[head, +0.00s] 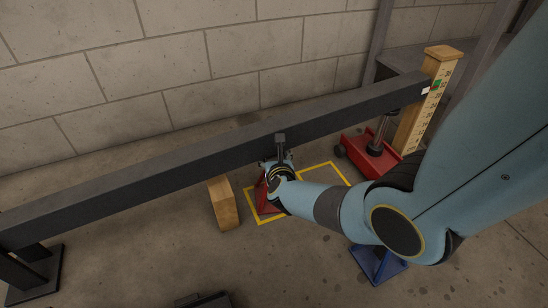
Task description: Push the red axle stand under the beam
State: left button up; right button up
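The red axle stand (264,198) stands on the floor within a yellow outlined square (336,170), near its left side. My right wrist hides much of the stand. The dark grey beam (170,160) slopes up from the lower left to the upper right, with a small dark bracket (280,138) at its middle. My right gripper (278,162) is at the red stand, just below the bracket. Its fingers are small and partly covered by the wrist, so I cannot tell whether they are open or touch the stand. My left gripper is out of view.
A wooden block (224,204) stands left of the square. A red jack (362,154) and a marked wooden post (428,100) are at the beam's right end. A black support (36,270) is at its left end. A blue stand (378,264) is below my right arm.

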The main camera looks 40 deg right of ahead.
grip_shut()
jog(key=o, duration=0.6)
grip_release()
jog(key=shift+s, duration=0.1)
jog(key=v, duration=1.2)
